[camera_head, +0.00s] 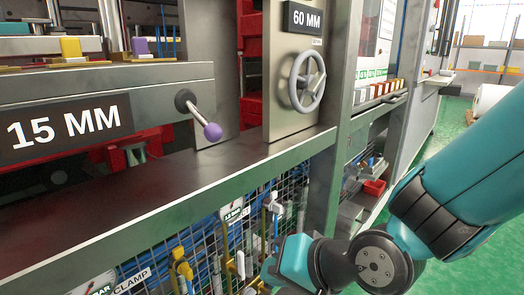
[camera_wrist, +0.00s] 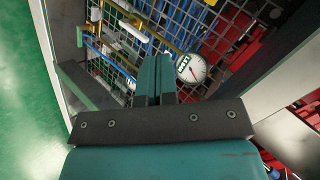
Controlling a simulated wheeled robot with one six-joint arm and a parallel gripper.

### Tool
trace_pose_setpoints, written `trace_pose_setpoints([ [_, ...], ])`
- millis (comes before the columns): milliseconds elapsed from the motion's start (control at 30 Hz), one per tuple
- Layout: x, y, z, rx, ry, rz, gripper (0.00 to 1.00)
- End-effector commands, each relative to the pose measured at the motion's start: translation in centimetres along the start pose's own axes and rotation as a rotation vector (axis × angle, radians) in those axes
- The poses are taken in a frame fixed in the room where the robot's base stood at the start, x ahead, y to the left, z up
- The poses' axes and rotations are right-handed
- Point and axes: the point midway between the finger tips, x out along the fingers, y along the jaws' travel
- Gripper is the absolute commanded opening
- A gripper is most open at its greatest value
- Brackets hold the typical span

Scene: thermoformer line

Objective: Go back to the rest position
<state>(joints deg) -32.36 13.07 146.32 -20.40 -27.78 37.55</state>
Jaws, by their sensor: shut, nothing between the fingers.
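My gripper shows in the wrist view (camera_wrist: 155,62). Its two teal fingers are together, with nothing between them. It points towards the wire mesh panel (camera_wrist: 120,35) on the lower front of the machine. In the head view my teal arm comes in from the right, and its wrist hangs low in front of the mesh. The fingertips are out of sight in the head view. A round white gauge (camera_wrist: 191,67) lies just right of the fingers in the wrist view.
A grey handwheel (camera_head: 307,80) sits under the 60 MM sign. The machine's steel ledge (camera_head: 250,181) runs above the mesh.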

Motion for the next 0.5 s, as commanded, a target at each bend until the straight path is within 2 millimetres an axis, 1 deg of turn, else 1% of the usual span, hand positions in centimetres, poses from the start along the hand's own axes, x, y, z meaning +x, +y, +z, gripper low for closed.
trace_pose_setpoints([
  [33,-1.7,0.1,-0.4,-0.06,-0.038,0.035,0.0],
  [67,-2.7,0.3,-0.3,-0.101,-0.074,0.059,0.0],
  [200,-7.4,1.3,0.7,-0.284,-0.239,0.149,0.0],
  [500,-16.0,3.2,3.4,-0.569,-0.528,0.247,0.0],
])
